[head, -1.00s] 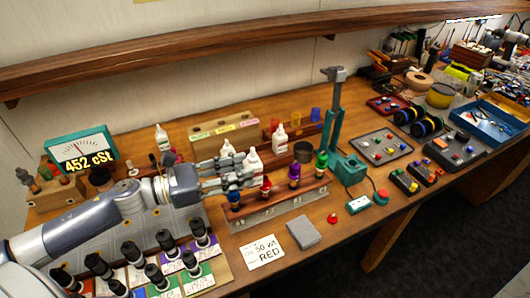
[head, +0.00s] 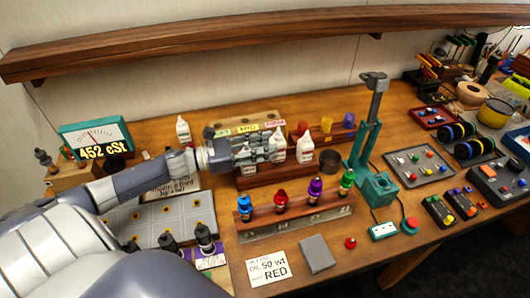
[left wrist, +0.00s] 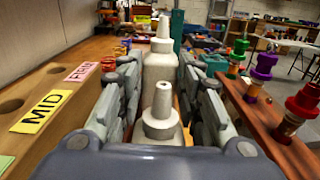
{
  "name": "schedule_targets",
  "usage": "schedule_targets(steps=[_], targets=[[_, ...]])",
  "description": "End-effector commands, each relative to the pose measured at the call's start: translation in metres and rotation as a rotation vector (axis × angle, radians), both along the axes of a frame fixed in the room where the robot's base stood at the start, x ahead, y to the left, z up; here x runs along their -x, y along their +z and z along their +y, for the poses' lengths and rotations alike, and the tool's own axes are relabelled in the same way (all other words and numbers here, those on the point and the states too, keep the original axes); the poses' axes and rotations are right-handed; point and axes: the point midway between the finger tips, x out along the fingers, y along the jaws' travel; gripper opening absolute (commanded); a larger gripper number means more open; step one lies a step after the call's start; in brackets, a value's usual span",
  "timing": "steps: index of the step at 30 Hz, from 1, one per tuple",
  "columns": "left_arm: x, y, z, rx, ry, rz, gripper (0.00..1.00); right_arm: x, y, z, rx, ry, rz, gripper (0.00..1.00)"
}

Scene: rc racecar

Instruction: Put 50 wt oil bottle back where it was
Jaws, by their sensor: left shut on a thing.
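My left gripper (head: 276,152) is shut on a white dropper bottle (head: 277,144) near its fingertips, in front of the labelled wooden block. In the left wrist view, one white bottle (left wrist: 160,70) shows at the fingertips and a second white bottle (left wrist: 161,122) stands lower and nearer between the fingers. Another white bottle (head: 305,149) stands just right of the fingertips in the head view, and one more (head: 183,131) stands at the back left. No bottle label is readable, so I cannot tell which is 50 wt. My right gripper is not in view.
A wooden block (head: 221,133) with holes and coloured labels stands behind the gripper. In front is a rack (head: 330,206) with several coloured-cap shocks. A dark cup (head: 330,161) and a teal stand (head: 375,187) are to the right. A card (head: 268,268) reads 50 WT RED.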

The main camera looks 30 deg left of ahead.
Motion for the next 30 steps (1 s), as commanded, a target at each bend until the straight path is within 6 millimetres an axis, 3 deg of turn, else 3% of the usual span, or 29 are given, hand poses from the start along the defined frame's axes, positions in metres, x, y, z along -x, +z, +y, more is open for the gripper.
schedule_targets(steps=[6, 11, 17, 18, 20, 30], targets=[[-0.001, -0.026, 0.000, 0.002, 0.002, 0.001, 0.09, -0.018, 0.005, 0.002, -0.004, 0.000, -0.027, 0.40], [0.000, -0.029, -0.001, 0.002, -0.001, 0.001, 0.09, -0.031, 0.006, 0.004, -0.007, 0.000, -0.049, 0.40], [0.000, -0.032, 0.000, 0.002, 0.000, 0.001, 0.09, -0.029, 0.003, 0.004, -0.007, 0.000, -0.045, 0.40], [0.000, -0.032, 0.000, 0.000, 0.000, 0.001, 0.37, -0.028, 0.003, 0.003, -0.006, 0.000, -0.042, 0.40], [0.000, -0.031, 0.000, 0.000, 0.000, 0.001, 0.51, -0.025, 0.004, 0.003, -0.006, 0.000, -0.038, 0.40], [0.000, -0.030, 0.000, 0.001, 0.000, 0.002, 0.53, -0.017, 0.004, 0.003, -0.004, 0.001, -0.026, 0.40]])
